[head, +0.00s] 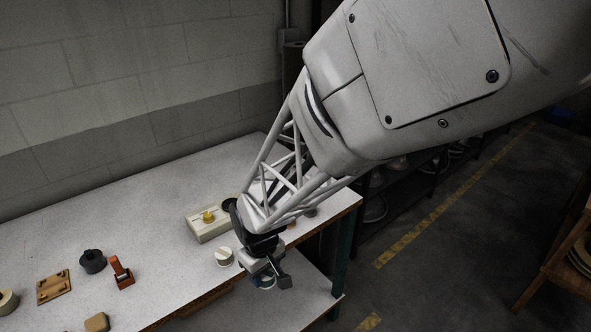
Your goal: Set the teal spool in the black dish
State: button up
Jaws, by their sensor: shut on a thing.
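My gripper (268,279) is at the front edge of the white table, pointing down. It is shut on a small, dark blue-teal and pale thing, the teal spool (266,284), mostly hidden by the fingers. The spool appears held out near or beyond the table edge; its height is unclear. A dark round rim, which looks like the black dish (228,204), shows just behind my wrist, beside the cream box. Much of it is hidden by my arm, so I cannot see inside it.
A cream box with a yellow knob (208,217) and a white round piece (224,257) stand left of my gripper.

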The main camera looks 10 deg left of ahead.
jog(key=shift+w+a, duration=0.1)
notch_tip(320, 180, up, 8)
send_over(230, 204)
jog(key=shift+f+n, duration=0.2)
jog(key=shift+n, duration=0.1)
jog(key=shift+f, duration=0.15)
jog(key=shift+f, duration=3.25)
jog(key=shift+f, duration=0.6)
jog(key=o, duration=1)
jog(key=shift+r, duration=0.15)
